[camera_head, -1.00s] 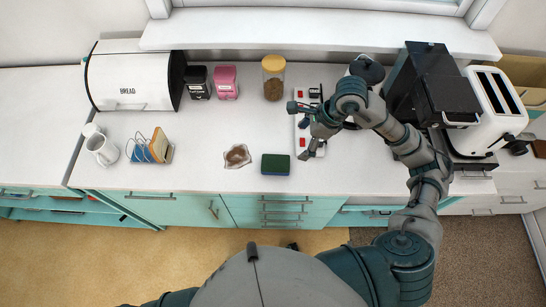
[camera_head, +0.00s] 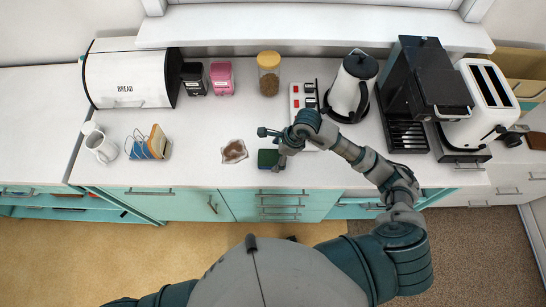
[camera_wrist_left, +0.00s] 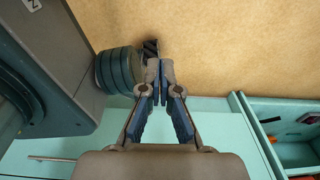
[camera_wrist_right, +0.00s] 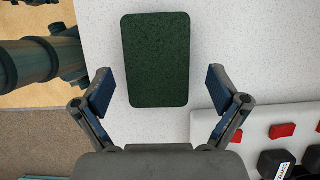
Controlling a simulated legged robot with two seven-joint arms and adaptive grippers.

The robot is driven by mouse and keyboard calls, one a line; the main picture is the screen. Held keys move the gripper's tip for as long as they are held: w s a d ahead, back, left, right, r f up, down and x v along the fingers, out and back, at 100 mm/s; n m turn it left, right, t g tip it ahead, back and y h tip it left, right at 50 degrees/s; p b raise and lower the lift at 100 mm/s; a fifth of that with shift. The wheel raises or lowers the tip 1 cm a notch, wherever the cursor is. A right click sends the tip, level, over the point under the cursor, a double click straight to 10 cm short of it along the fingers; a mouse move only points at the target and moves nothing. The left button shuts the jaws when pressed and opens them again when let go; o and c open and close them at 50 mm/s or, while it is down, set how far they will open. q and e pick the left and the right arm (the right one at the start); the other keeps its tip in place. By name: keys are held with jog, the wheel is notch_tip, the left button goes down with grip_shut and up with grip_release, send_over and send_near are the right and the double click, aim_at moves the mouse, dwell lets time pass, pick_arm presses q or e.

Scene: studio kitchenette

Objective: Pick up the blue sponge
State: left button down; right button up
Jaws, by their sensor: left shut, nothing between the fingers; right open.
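The sponge (camera_head: 266,159) lies on the white counter near its front edge, partly covered by my right gripper (camera_head: 272,149). Its top is dark green; its blue side is hidden now. In the right wrist view the green top of the sponge (camera_wrist_right: 156,55) is ahead of and between the spread fingers of my right gripper (camera_wrist_right: 163,88), with gaps on both sides. That gripper is open and empty. My left gripper (camera_wrist_left: 160,68) is shut and empty in the left wrist view, over the floor in front of the teal cabinets; the head view does not show it.
A small dish (camera_head: 234,152) lies just left of the sponge. A power strip (camera_head: 304,98) with red switches and a kettle (camera_head: 349,88) stand behind and to the right. A glass jar (camera_head: 269,75) stands further back.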

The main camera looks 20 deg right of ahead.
jog(key=shift+a+f, duration=0.15)
jog(key=shift+f, duration=0.4)
jog(key=shift+a+f, duration=0.15)
jog(key=shift+f, duration=0.05)
jog(key=shift+a, duration=0.3)
jog(key=shift+c, duration=1.2)
jog(key=shift+a+r, duration=0.1)
jog(key=c, duration=0.6)
pick_arm(q)
jog(key=shift+w+d, duration=0.1)
pick_arm(e)
jog(key=shift+o, duration=0.2)
pick_arm(q)
jog(key=shift+d, duration=0.15)
pick_arm(e)
jog(key=shift+d, duration=0.3)
